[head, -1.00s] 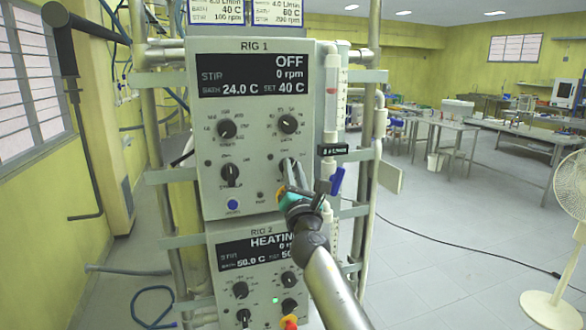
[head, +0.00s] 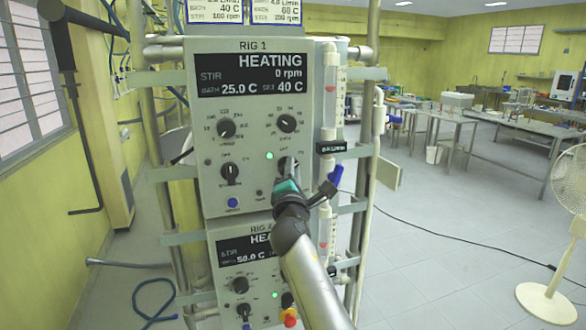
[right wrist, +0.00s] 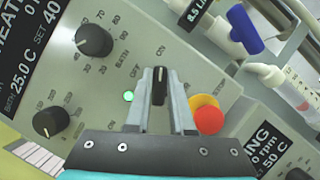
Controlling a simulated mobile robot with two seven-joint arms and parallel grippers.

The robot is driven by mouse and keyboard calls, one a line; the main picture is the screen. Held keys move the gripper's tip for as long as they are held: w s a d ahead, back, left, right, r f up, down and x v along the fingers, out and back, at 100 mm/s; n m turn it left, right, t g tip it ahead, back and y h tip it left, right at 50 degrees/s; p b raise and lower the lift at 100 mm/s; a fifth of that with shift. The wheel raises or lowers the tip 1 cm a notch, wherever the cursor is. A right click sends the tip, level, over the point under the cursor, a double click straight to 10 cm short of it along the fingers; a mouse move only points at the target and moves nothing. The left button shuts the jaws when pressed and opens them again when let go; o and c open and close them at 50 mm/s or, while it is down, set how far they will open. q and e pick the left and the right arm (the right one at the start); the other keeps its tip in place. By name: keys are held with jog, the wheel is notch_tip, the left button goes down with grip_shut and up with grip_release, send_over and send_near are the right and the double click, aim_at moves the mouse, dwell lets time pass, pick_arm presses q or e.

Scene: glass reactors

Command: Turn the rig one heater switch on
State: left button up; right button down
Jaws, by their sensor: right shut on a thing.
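The rig one panel (head: 215,130) is a grey box whose display (head: 249,75) reads HEATING, 0 rpm, bath 25.0 C, set 40 C. Its heater switch (right wrist: 159,86) is a black knob, pointing towards the ON label in the right wrist view. My right gripper (right wrist: 160,98) is shut on this knob, one finger on each side. In the head view, my right gripper (head: 289,176) reaches up from below and partly hides the switch. The green lamp (head: 269,156) beside the switch is lit; it also shows in the right wrist view (right wrist: 128,97). My left gripper is not in view.
A red and yellow button (right wrist: 207,120) is close to the right finger. A blue valve handle (head: 335,174) and glass tubing stand right of the panel. The rig two panel (head: 228,275) is below. A white fan (head: 550,285) stands on open floor at right.

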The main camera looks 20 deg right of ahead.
jog(key=shift+f, duration=0.1)
dwell(0.3)
jog(key=c, duration=0.8)
grip_release()
jog(key=v, duration=1.5)
jog(key=shift+s+a+b, duration=0.1)
jog(key=shift+s+b, duration=0.05)
jog(key=shift+b, duration=0.2)
